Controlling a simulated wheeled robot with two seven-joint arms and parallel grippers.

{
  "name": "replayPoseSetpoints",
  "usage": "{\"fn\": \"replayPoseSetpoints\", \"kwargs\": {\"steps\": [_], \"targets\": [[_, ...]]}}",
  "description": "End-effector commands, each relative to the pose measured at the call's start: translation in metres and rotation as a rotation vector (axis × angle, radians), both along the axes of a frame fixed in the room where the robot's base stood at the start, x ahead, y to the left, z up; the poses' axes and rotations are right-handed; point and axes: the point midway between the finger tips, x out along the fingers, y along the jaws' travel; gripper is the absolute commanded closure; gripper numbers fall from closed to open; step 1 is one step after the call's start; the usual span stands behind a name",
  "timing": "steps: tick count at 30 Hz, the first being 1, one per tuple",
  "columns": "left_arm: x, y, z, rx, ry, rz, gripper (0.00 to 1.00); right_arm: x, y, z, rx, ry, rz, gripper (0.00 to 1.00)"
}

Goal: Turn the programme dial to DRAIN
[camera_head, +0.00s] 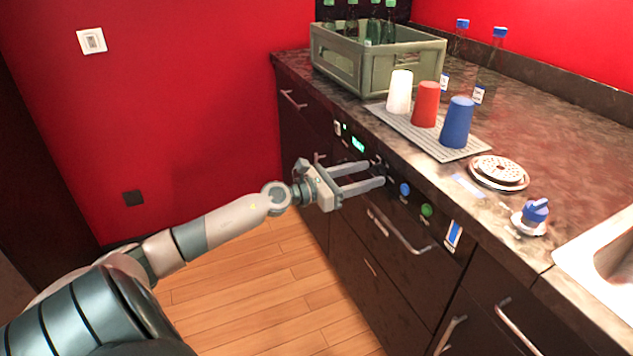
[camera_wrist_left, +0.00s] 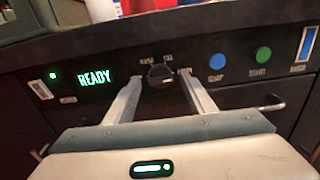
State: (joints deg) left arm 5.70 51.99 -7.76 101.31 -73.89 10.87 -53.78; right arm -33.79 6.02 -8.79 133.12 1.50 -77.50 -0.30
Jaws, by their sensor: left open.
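The programme dial (camera_wrist_left: 160,76) is a dark knob on the black front panel, with small labels above it that are too small to read surely. In the left wrist view it sits between the fingertips of my left gripper (camera_wrist_left: 162,78). In the head view my left gripper (camera_head: 376,173) reaches the panel from the left, open, with one finger on each side of the dial's place. I cannot tell whether the fingers touch the dial. The dial's pointer direction is unclear. A green display (camera_wrist_left: 95,78) left of the dial reads READY. My right gripper is not in view.
A blue button (camera_head: 405,189) and a green button (camera_head: 427,210) are right of the dial, with a handle (camera_head: 400,232) below. On the counter are cups on a grey mat (camera_head: 410,131), a bottle crate (camera_head: 345,70), and a sink (camera_head: 590,250). The floor (camera_head: 265,280) is clear.

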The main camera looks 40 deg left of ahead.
Motion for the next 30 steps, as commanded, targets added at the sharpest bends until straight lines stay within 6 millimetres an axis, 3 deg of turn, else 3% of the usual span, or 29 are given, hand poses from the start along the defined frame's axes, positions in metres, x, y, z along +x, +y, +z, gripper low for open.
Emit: {"fn": "replayPoseSetpoints", "kwargs": {"steps": [18, 30], "targets": [[-0.066, 0.026, -0.003, 0.0, 0.002, -0.001, 0.5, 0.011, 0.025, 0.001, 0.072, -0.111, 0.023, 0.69], [-0.114, 0.046, -0.002, -0.002, 0.002, 0.0, 0.5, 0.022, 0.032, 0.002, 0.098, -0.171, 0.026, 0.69]]}}
